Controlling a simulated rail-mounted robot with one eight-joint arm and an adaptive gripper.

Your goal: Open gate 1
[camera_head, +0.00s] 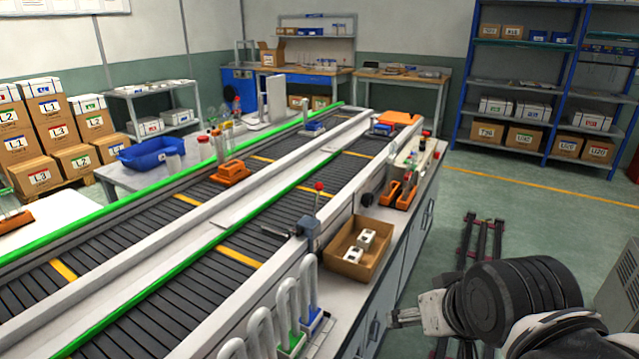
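A gate unit with a red-knobbed lever (318,187) and a grey-blue body (308,230) stands on the right rail of the near conveyor. A grey bar (276,232) reaches left from it over the belt. A similar blue-grey unit (312,127) stands farther up, between the two belts. I see no label telling which is gate 1. My arm shows at the bottom right. Its end, my gripper (405,318), points left beside the counter, well apart from both units. Its fingers are too unclear to tell whether they are open.
Two belts (140,310) run away from me. An orange carrier (231,172) sits on the left belt. An open cardboard box (352,258) with white items, clear looped tubes (308,285) and orange holders (398,195) line the right counter. The floor to the right is mostly clear before blue shelves (545,110).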

